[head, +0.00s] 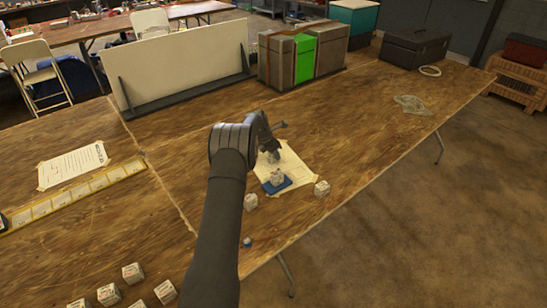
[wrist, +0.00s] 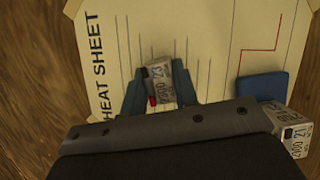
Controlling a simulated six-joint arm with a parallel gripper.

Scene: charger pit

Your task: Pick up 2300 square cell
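A small white square cell (wrist: 159,80) with printed labels, which seem to read 2300, sits between the two fingers of my gripper (wrist: 160,88) in the wrist view. The fingers press against its two sides, and a small red spot shows at its lower left. Whether the cell touches the sheet is hard to tell. Another labelled cell (head: 277,177) stands on a blue pad (head: 282,187) close in front of the gripper.
Loose cells stand beside the sheet, one at left (head: 250,202) and one at right (head: 322,188). Several more (head: 109,294) stand at the near left. A small blue item (head: 247,242) lies near the table edge. A white board (head: 180,72) and tall cases (head: 290,62) stand behind.

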